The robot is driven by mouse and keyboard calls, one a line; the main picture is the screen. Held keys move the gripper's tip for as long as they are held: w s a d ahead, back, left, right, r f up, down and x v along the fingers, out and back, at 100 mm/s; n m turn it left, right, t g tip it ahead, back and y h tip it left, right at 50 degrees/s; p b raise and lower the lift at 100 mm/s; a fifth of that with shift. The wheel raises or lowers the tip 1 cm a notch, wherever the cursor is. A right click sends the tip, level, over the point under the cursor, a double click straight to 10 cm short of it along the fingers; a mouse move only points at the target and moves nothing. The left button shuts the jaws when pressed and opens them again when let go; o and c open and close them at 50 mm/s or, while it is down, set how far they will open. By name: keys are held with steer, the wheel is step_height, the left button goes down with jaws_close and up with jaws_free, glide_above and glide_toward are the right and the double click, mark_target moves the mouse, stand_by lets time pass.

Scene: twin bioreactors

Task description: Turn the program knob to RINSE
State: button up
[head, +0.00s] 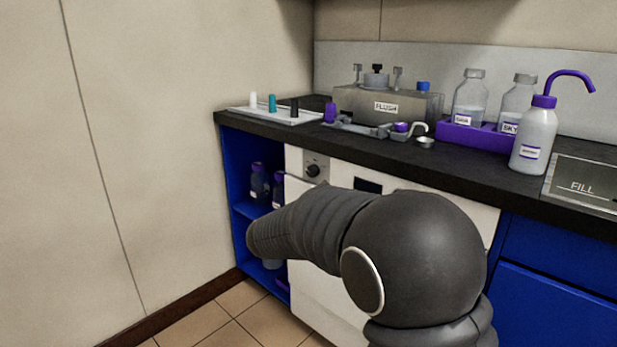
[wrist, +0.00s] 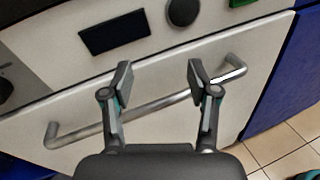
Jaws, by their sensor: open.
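The program knob (head: 313,170) is a small black dial on a grey panel at the upper left of the white machine front in the head view. Its markings are too small to read. In the wrist view a dark round part, likely the same knob (wrist: 5,88), is cut by the left edge. My gripper (wrist: 159,76) is open and empty, in front of the white machine front (wrist: 165,65). Its fingers overlap the metal bar handle (wrist: 150,108) in the picture; I cannot tell whether they touch it. The gripper is hidden in the head view.
A dark display (wrist: 114,33) and a round black part (wrist: 183,11) lie above the handle. The black counter (head: 460,172) carries bottles, a FLUSH box (head: 385,107) and a tray (head: 275,115). A blue open shelf (head: 235,190) with bottles stands left of the machine.

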steer(key=w+a+f+n+t, duration=0.2)
steer(key=w+a+n+t, duration=0.2)
steer(key=a, duration=0.6)
steer(key=n+t+y, duration=0.2)
steer(key=n+t, duration=0.3)
glide_toward(310, 173)
steer(key=x, duration=0.9)
steer(key=shift+p, duration=0.35)
jaws_close()
